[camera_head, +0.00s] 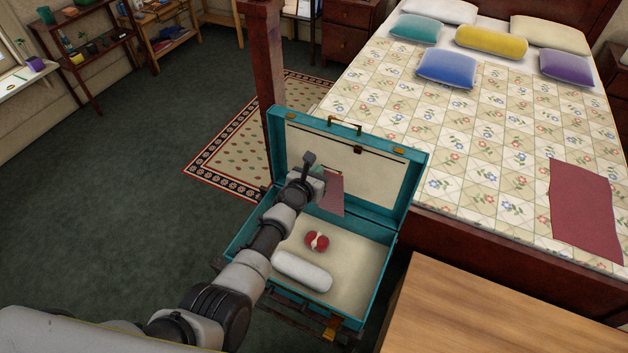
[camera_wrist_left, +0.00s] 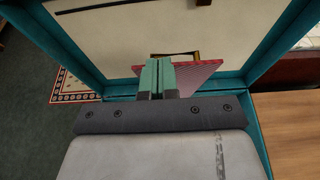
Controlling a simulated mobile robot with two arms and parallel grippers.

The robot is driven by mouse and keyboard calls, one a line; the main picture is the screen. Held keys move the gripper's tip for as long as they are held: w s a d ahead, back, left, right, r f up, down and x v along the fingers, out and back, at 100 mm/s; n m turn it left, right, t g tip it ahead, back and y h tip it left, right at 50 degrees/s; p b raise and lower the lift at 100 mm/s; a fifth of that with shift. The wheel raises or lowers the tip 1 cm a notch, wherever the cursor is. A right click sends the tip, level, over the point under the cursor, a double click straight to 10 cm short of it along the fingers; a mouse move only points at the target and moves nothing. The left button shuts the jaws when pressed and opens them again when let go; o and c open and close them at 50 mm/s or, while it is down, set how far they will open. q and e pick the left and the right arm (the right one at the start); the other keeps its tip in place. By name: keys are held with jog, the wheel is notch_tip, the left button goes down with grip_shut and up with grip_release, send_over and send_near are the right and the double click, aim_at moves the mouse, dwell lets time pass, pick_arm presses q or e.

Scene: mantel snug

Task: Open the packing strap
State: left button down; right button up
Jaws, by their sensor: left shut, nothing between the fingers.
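The teal suitcase (camera_head: 274,163) stands open beside the bed, its lid raised and lined in cream. A thin dark strap-like line crosses the lid lining, with a small dark piece (camera_head: 358,150) on it; a dark line (camera_wrist_left: 110,6) also shows in the left wrist view. I cannot tell whether it is the packing strap or whether it is fastened. My left gripper (camera_head: 319,171) is in front of the lid, its green fingers (camera_wrist_left: 158,76) shut and empty. A dark red flat piece (camera_head: 334,197) is beside and partly behind them; contact is unclear. My right gripper is not in view.
A white roll (camera_head: 302,271) and a red bundle with a pale band (camera_head: 317,241) lie in the suitcase base. A wooden surface (camera_head: 490,310) is close at the right. The bed (camera_head: 450,130) is behind the suitcase. Open carpet (camera_head: 130,190) lies left.

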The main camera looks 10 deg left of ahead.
pick_arm(q)
jog(key=shift+w+d+r, duration=0.1)
jog(key=shift+w, duration=0.1)
jog(key=shift+s, duration=0.1)
jog(key=p+v, duration=0.7)
jog(key=v, duration=0.4)
jog(key=s+a+f+m+g+y+b, duration=0.1)
jog(key=s+a+f+m+g+b, duration=0.15)
jog(key=s+f+m, duration=0.95)
jog(key=s+a+f+m+g+y+b, duration=0.1)
jog(key=s+a+f+m+g+b, duration=0.25)
jog(key=s+f, duration=0.9)
jog(key=s+a+f+m+g+y+b, duration=0.1)
jog(key=s+a+f+m+g+b, duration=0.1)
jog(key=s+f+m, duration=0.6)
jog(key=s+a+f+m+g+y+b, duration=0.1)
jog(key=s+a+f+m+g, duration=0.3)
jog(key=s+f+m, duration=0.5)
jog(key=s+a+m+b, duration=0.1)
jog(key=s+m, duration=0.1)
jog(key=s, duration=0.5)
jog(key=shift+g, duration=0.3)
